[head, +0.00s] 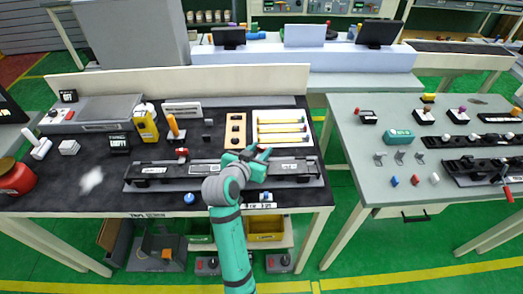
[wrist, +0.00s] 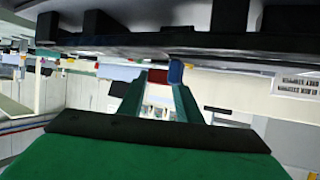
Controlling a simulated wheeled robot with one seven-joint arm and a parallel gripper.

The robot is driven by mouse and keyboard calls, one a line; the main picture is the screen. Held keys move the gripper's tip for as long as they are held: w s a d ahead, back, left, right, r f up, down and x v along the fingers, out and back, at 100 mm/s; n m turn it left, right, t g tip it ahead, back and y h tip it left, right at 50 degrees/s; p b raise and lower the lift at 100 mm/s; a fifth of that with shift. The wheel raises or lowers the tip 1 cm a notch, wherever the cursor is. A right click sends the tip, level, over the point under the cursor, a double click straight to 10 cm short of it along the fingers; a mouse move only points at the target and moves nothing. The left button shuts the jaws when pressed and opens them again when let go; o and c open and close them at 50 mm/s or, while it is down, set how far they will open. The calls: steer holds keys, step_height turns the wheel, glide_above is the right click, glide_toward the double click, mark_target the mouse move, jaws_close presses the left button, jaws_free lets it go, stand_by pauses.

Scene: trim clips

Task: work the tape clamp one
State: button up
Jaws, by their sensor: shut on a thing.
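A long dark rail fixture (head: 170,183) lies across the black-topped bench, with pale labels at both ends. A clamp with a red knob (head: 182,152) stands on its left half. My gripper (head: 256,153) is at the right half of the rail, low over it, and hides that part. In the wrist view my green fingers (wrist: 157,82) reach toward the dark rail (wrist: 120,45). They are shut on a small part; a small red piece (wrist: 157,76) shows between the tips, with a blue bit beside it. I cannot tell for sure which clamp this is.
Behind the rail are a tray with yellow strips (head: 282,140), a tan block (head: 236,131) and a yellow device (head: 145,121). A blue knob (head: 189,198) sits at the front edge. A second grey table (head: 400,195) stands right, beyond a floor gap.

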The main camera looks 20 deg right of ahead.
steer(key=m+g+h, duration=0.2)
steer(key=m+g, duration=0.1)
steer(key=w+m+g+h, duration=0.1)
steer(key=m+g, duration=0.1)
steer(key=shift+a, duration=0.3)
steer(key=shift+w+m+g+h, duration=0.1)
steer(key=shift+m+g+h, duration=0.5)
steer(key=shift+m+g, duration=1.2)
steer(key=shift+g, duration=0.3)
steer(key=shift+f, duration=0.1)
steer(key=o, duration=1)
steer(key=shift+o, duration=0.2)
steer(key=v, duration=1)
steer(key=shift+a+r, duration=0.2)
steer(key=shift+a, duration=0.15)
